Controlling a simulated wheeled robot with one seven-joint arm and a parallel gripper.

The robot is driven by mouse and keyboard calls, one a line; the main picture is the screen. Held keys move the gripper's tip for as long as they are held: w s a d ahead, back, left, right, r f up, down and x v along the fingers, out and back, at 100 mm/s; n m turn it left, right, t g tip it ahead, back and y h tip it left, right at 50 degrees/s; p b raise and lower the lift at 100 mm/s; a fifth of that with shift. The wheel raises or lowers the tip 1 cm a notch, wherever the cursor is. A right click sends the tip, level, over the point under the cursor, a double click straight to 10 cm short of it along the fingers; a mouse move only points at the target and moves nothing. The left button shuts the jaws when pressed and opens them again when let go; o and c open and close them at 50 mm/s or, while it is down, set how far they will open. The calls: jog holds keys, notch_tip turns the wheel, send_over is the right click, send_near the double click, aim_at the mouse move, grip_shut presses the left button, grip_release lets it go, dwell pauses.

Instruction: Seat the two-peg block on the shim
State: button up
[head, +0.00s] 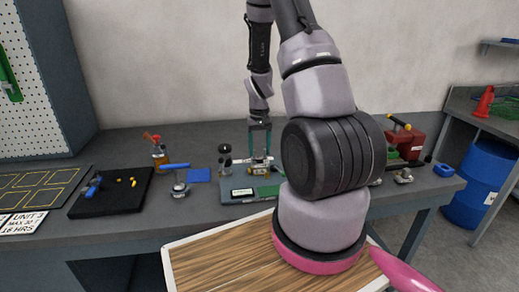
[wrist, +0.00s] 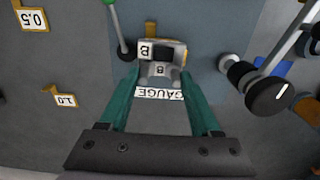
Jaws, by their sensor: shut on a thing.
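My gripper (head: 260,143) points down over the grey fixture plate on the bench in the head view. In the wrist view its teal fingers (wrist: 158,72) are shut on a small grey block marked B (wrist: 160,69), which I take to be the two-peg block. Its pegs are hidden. Just beyond it is a pale, yellow-edged piece with a dark square and a second B label (wrist: 147,51). I cannot tell whether the block touches this piece. The shim cannot be told apart clearly.
A GAUGE label (wrist: 160,93) lies below the fingers. A black-knobbed lever clamp (wrist: 270,97) stands close on the right in the wrist view. The bench (head: 130,222) also holds a black tray (head: 125,203), a blue pad (head: 199,175) and a red machine (head: 403,143).

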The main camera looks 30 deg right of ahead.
aim_at(260, 159)
jog(key=shift+f, duration=1.6)
dwell(1.3)
jog(key=o, duration=1.5)
jog(key=shift+o, duration=0.3)
jog(key=shift+r, duration=0.1)
jog(key=shift+r, duration=3.4)
